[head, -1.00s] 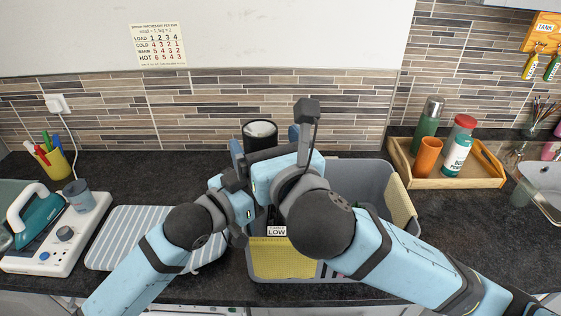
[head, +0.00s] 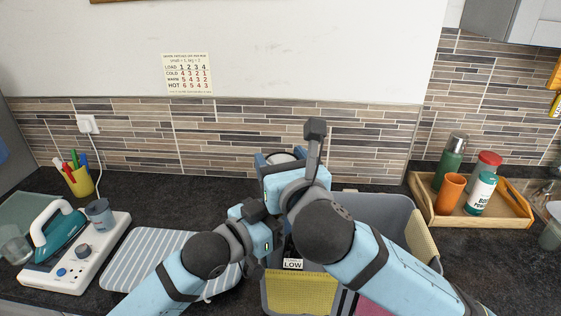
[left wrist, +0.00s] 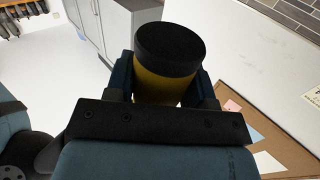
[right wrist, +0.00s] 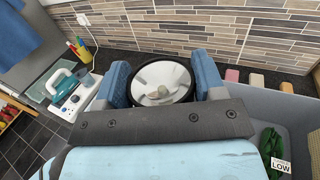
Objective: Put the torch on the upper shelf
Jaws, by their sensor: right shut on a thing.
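The torch (left wrist: 165,85) is a yellow cylinder with a black end cap in the left wrist view. Its round lens with a black rim (right wrist: 160,82) faces the camera in the right wrist view. My right gripper (head: 283,163) is shut on the lens end, above the grey crate's back left. My left gripper (left wrist: 165,80) has its fingers on either side of the capped end; I cannot tell whether they press on it. In the head view the right arm hides the left fingers and most of the torch. I cannot make out the upper shelf.
The grey crate (head: 365,207) has yellow panels and a LOW label. A wooden tray (head: 450,214) with bottles and an orange cup stands right. Dark shapes (left wrist: 22,12) line a far wall.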

